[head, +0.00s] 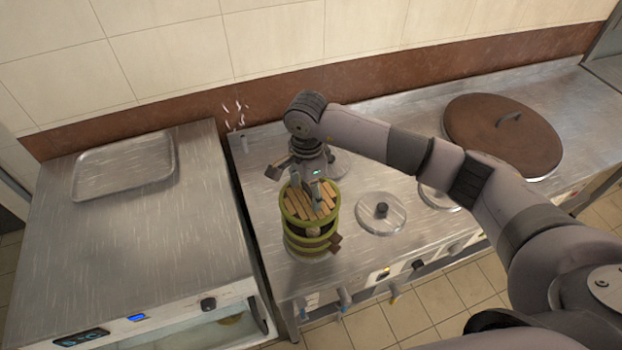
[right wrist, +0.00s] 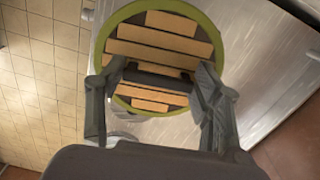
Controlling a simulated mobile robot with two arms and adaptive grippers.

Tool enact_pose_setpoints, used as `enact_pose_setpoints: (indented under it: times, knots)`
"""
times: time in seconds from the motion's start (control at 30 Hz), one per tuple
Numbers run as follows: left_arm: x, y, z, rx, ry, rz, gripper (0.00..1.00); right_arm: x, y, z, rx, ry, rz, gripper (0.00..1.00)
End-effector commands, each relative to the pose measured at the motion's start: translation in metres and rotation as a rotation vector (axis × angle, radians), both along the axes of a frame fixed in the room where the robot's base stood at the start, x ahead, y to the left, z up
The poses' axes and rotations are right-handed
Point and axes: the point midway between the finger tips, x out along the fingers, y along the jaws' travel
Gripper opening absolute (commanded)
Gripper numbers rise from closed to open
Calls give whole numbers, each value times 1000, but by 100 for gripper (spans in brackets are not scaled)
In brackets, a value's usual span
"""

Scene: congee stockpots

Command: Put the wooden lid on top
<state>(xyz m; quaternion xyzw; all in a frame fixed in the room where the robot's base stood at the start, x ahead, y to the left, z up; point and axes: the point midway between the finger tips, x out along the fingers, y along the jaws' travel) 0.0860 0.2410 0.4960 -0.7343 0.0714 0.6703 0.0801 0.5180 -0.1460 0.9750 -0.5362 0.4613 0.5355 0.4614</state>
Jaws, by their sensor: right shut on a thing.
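The wooden lid (head: 300,208) is round, with light wooden slats and a green rim; it also shows in the right wrist view (right wrist: 165,42). My right gripper (head: 306,188) is shut on its dark handle, which shows between the fingers (right wrist: 158,84) in the wrist view. The lid is over a round pot (head: 308,250) with green bands and a brown side handle. A dark gap shows between lid and pot at the front, so the lid looks raised or tilted there. Whether its back edge touches is hidden. My left gripper is not in view.
A small metal lid (head: 381,213) with a black knob lies right of the pot. A large brown round lid (head: 502,135) lies farther right. An empty metal tray (head: 125,165) rests on the left counter (head: 130,250). A gap separates the two counters.

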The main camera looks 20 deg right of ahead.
Motion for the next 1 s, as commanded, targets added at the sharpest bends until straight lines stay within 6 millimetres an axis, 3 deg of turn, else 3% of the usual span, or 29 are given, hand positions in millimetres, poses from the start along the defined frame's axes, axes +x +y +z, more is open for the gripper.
enact_pose_setpoints:
  times: [0.2,0.53,1.0]
  knots:
    - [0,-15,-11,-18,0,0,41,0,0,-20,1,2,-2,32]
    - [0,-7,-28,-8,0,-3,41,0,-1,-51,1,2,-2,32]
    - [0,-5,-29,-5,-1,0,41,0,-1,-55,0,1,-2,32]
